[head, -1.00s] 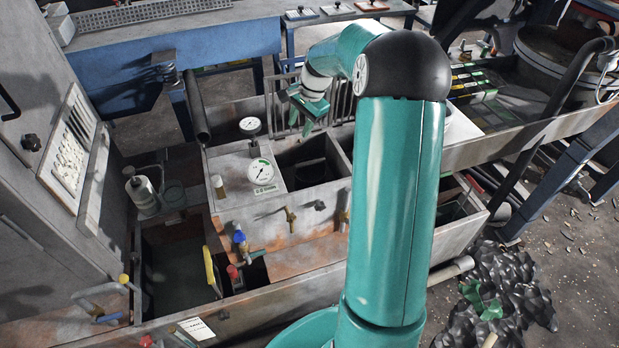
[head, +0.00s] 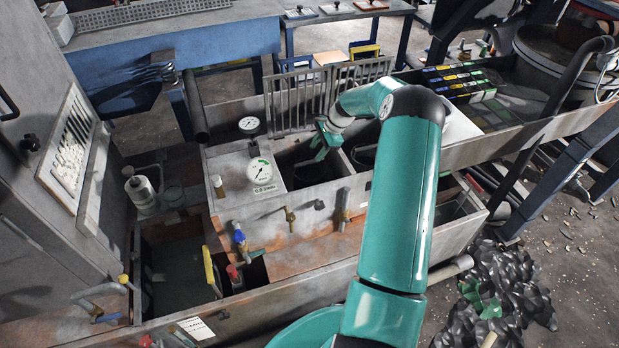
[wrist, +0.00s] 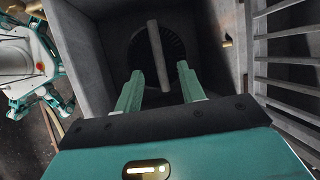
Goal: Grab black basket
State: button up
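My gripper (head: 318,150) reaches down into the open compartment to the right of the round gauges in the head view. In the wrist view my gripper (wrist: 160,71) is open, with its two teal fingers apart. The dark round basket (wrist: 173,44), with ribbed inner walls, lies deeper in the compartment ahead of the fingers. A grey bar, seemingly its handle, crosses it and shows between the fingertips, with no clear contact. In the head view the basket is hardly visible in the dark compartment.
The compartment's metal wall (wrist: 85,50) stands close on the left. An upright slatted rack (head: 300,103) stands behind the compartments. The panel with round gauges (head: 262,171) is to the left, and valves (head: 291,214) stick out in front.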

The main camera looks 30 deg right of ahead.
aim_at(310, 161)
jog(key=x, duration=0.7)
jog(key=shift+f, duration=0.25)
grip_shut()
